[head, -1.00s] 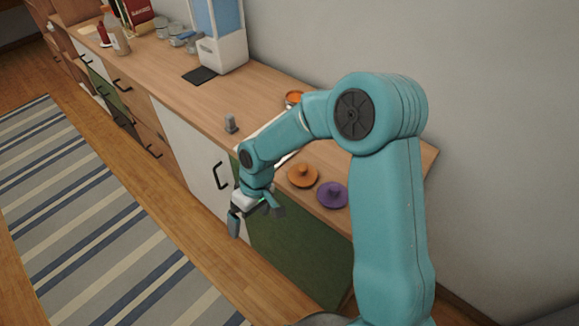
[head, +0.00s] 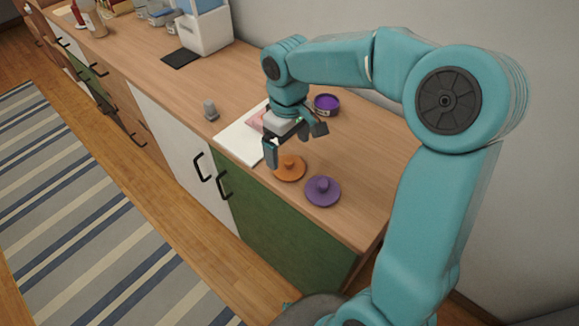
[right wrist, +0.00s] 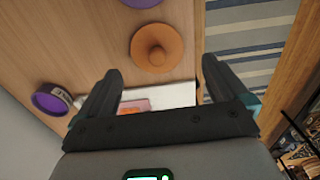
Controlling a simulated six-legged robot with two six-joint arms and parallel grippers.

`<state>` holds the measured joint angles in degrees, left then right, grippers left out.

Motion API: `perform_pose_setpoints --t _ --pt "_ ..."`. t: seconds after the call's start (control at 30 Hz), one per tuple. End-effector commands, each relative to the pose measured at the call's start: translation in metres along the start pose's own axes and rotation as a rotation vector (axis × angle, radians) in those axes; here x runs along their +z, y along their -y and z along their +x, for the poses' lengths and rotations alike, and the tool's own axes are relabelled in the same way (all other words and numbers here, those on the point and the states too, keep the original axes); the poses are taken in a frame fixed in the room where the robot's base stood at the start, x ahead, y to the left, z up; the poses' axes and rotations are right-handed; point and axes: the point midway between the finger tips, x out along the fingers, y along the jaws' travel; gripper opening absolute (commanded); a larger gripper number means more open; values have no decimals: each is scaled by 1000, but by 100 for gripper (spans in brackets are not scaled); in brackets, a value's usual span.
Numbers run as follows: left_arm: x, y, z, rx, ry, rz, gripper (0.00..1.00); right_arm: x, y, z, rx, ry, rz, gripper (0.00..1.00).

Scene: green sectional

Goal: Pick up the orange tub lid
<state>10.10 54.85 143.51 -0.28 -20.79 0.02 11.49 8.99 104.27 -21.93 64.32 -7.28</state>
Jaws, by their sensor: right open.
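The orange tub lid (head: 290,169) lies flat on the wooden counter, round with a knob on top. My right gripper (head: 294,146) is open and empty above the counter, just behind and above the lid, hiding part of its far edge. In the right wrist view the orange lid (right wrist: 157,48) shows whole, beyond the spread fingertips (right wrist: 161,72) and a little toward the top. My left gripper does not show.
A purple lid (head: 322,190) lies beside the orange one, near the front edge. A purple tub (head: 326,104) stands behind my gripper. A white board or paper (head: 240,143) and a small grey object (head: 210,110) lie to the left. A white and blue appliance (head: 205,30) stands farther back.

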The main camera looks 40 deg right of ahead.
Motion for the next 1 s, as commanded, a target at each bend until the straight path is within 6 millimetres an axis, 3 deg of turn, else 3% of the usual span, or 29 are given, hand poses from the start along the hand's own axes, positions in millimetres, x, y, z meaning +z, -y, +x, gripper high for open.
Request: perform_pose_setpoints --t 0.17,0.43,0.73,0.77,0.87,0.9,1.0 --pt "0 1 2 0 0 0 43 0 -2 14 -1 1 1 100" --pt "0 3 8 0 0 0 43 -1 -7 55 -1 3 1 100" --pt "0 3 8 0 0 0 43 -3 -8 60 0 -1 2 100" --pt "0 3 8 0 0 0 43 -3 -8 60 0 -1 2 94" --pt "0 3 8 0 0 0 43 -3 -8 60 0 -1 2 61" --pt "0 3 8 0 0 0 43 -3 -8 60 0 -1 1 56" --pt "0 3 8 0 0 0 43 -3 -8 60 -1 -1 1 56"
